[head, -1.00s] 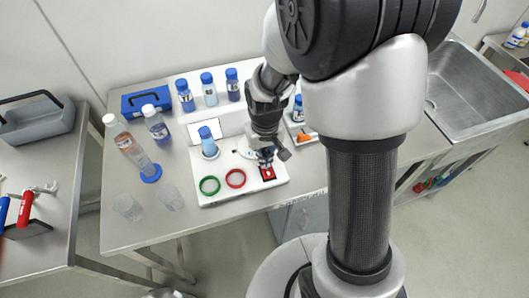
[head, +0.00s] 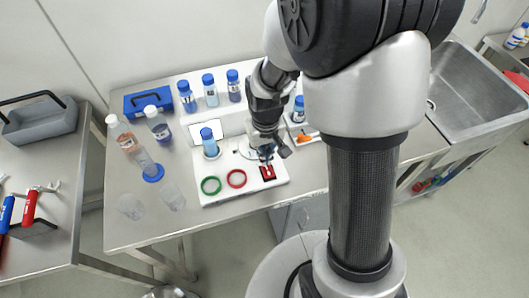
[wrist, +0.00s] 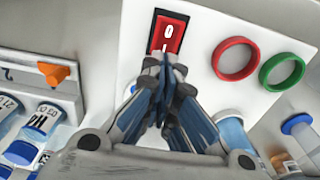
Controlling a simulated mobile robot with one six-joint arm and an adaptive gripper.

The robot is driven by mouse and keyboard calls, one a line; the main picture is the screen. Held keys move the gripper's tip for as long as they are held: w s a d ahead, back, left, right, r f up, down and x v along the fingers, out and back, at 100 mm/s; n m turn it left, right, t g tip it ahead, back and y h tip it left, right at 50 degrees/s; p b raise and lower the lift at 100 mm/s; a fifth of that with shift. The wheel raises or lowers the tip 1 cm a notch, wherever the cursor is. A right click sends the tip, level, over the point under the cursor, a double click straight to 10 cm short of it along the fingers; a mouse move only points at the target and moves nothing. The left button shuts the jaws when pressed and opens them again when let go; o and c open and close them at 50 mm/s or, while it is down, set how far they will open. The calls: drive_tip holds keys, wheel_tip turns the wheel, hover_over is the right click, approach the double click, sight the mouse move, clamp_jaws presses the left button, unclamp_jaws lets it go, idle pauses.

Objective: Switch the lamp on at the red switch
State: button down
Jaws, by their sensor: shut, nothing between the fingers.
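The red switch (head: 267,172) is a rocker in a black frame on the white panel (head: 225,192). In the wrist view the red switch (wrist: 167,36) shows a white 0 at its far end and part of a white mark at its near end. My gripper (head: 266,158) is shut and empty, just above the switch. In the wrist view the fingertips of my gripper (wrist: 165,62) overlap the near end of the rocker; I cannot tell whether they touch it. A bottle with a blue cap (head: 209,143) stands on the white panel. No lamp is clearly visible.
A green ring (head: 211,186) and a red ring (head: 236,178) lie on the panel left of the switch. Several blue-capped bottles stand behind. Clear glasses (head: 172,197) stand at the front left. An orange knob (wrist: 54,73) is beside the panel.

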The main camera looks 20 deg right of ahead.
wheel_tip(320, 180, up, 14)
drive_tip(key=w+p, duration=0.2)
drive_tip(key=p, duration=0.4)
drive_tip(key=shift+w, duration=0.1)
